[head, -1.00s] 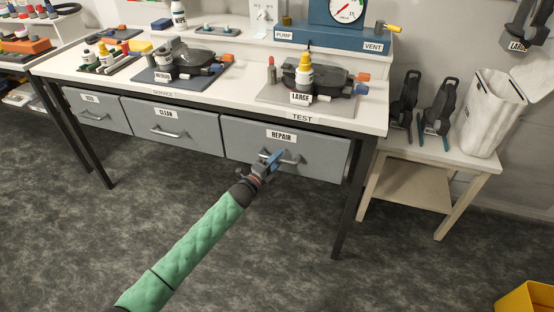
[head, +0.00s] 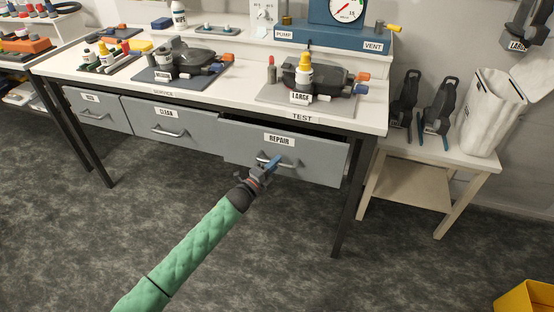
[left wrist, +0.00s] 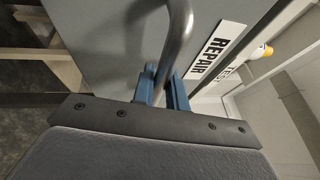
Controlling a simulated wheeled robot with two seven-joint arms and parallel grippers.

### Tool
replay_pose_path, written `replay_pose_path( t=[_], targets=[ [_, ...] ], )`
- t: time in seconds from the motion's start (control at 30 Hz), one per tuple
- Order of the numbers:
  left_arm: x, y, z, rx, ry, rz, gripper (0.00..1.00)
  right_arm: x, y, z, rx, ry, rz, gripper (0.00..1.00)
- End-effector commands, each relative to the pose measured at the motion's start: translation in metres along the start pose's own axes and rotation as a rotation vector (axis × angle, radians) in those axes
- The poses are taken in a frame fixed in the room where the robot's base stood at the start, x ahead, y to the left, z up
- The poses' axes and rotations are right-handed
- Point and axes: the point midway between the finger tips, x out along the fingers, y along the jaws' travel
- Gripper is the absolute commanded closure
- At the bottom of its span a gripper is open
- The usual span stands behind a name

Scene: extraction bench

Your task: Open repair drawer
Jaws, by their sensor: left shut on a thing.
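The repair drawer (head: 308,158) is a grey front with a REPAIR label under the right part of the white bench. It stands partly pulled out, with a dark gap along its top edge; its inside is hidden from here. Its metal bar handle (left wrist: 178,45) runs between the blue fingers of my left gripper (left wrist: 163,88) in the left wrist view. My left gripper (head: 268,167) is shut on this handle, in front of the drawer. The label also shows in the left wrist view. My right gripper is not in view.
The CLEAN drawer (head: 180,133) and another drawer (head: 92,111) are to the left and look shut. A black bench leg (head: 349,205) stands right of the repair drawer. A low side table (head: 440,160) is further right. The floor before the bench is clear.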

Motion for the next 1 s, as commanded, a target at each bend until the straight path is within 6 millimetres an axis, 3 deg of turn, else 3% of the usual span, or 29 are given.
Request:
replay_pose_path(
  t=[0.5,1.0],
  targets=[
    [-0.121,-0.025,-0.050,-0.002,0.000,0.005,1.00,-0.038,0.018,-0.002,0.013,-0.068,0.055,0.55],
    [-0.226,-0.047,-0.093,-0.001,0.000,0.004,1.00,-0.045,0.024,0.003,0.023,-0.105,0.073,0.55]
  ],
)
